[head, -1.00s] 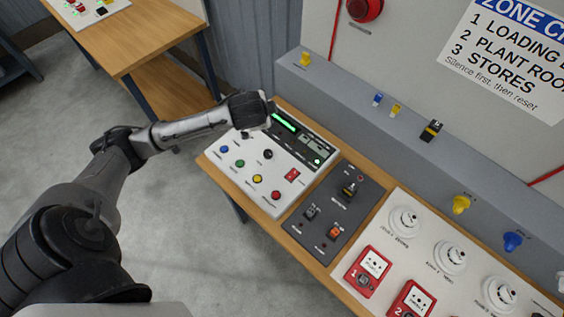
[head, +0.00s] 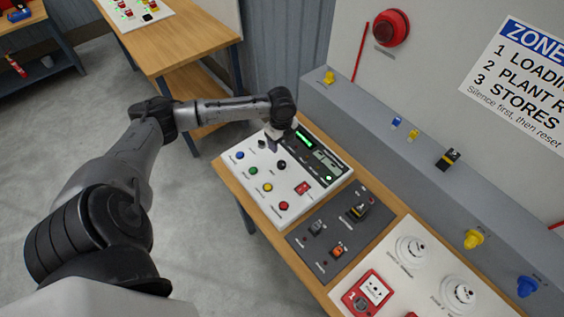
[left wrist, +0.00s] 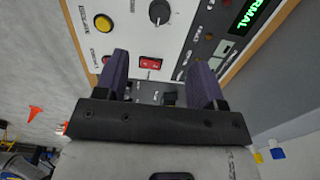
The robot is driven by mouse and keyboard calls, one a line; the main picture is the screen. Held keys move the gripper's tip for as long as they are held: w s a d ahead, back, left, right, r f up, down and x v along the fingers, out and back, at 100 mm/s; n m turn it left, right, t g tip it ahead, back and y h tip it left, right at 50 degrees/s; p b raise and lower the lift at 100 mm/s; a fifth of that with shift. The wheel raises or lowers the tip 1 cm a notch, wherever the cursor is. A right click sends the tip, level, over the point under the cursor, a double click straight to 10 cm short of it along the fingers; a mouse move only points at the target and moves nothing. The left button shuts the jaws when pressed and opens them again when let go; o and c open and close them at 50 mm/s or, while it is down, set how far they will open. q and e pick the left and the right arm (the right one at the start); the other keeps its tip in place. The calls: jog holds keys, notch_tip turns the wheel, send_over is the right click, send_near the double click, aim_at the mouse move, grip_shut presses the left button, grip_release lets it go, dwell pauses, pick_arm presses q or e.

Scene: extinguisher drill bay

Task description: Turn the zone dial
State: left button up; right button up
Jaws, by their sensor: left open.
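The zone dial appears to be the round black knob (head: 282,165) on the white control panel (head: 311,192); I cannot read its label. In the left wrist view the knob (left wrist: 159,12) lies at the top centre, with a pale pointer line and scale marks around it. My left gripper (head: 271,143) hangs above the panel's far left part, its fingers pointing down, close to the knob in the picture but not around it. The left wrist view shows its two fingers (left wrist: 160,62) wide apart with nothing between them. My right gripper is not in view.
Coloured buttons, including a yellow one (head: 268,187), and a red rocker switch (head: 303,188) sit near the knob. A green-lit display (head: 305,140) borders the panel. A grey switch panel (head: 333,228) and a red call point (head: 367,293) lie to the right. A grey ledge (head: 400,150) rises behind.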

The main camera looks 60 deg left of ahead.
aim_at(281, 163)
pick_arm(q)
notch_tip(281, 163, down, 13)
jog(key=shift+r, duration=0.15)
dwell(0.4)
jog(key=c, duration=0.9)
